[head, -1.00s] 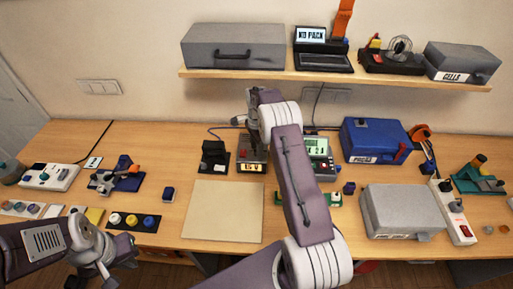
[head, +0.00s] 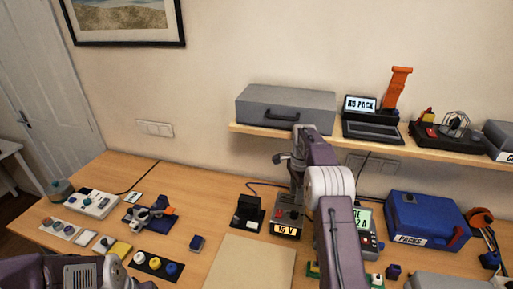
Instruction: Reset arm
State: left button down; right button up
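My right arm rises from the bottom, right of centre. Its gripper (head: 294,204) points down at the power supply with the "15 V" display (head: 287,225). The fingers are small and dark against the supply, so I cannot tell whether they are open, shut or touching it. My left arm shows only as a link at the bottom left edge; its gripper is out of view. A black block-like device (head: 248,209) stands left of the supply. A meter with a green display (head: 364,218) is partly hidden behind my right arm.
A beige mat (head: 250,265) lies bare in front of the supply. A blue case (head: 425,219) stands at right. Left are a white power strip (head: 92,203), a small blue-and-orange fixture (head: 150,217) and a knob tray (head: 155,265). A shelf (head: 390,145) with a grey case (head: 286,108) hangs above.

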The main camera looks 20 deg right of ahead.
jog(key=w+a+r+t+b, duration=0.1)
jog(key=a+r, duration=0.3)
jog(key=r, duration=0.1)
jog(key=s+a+r+n+b, duration=0.1)
jog(key=s+a+r+n, duration=0.15)
jog(key=s+a, duration=0.5)
jog(key=s+a+f+n, duration=0.1)
jog(key=s+f+n, duration=0.5)
jog(key=s+n, duration=0.2)
jog(key=s+a+f+n+b, duration=0.1)
jog(key=s+a+f+n, duration=0.1)
jog(key=s+f+n, duration=0.4)
jog(key=shift+s+f+n, duration=0.3)
jog(key=shift+s+n, duration=0.55)
jog(key=shift+s, duration=1.75)
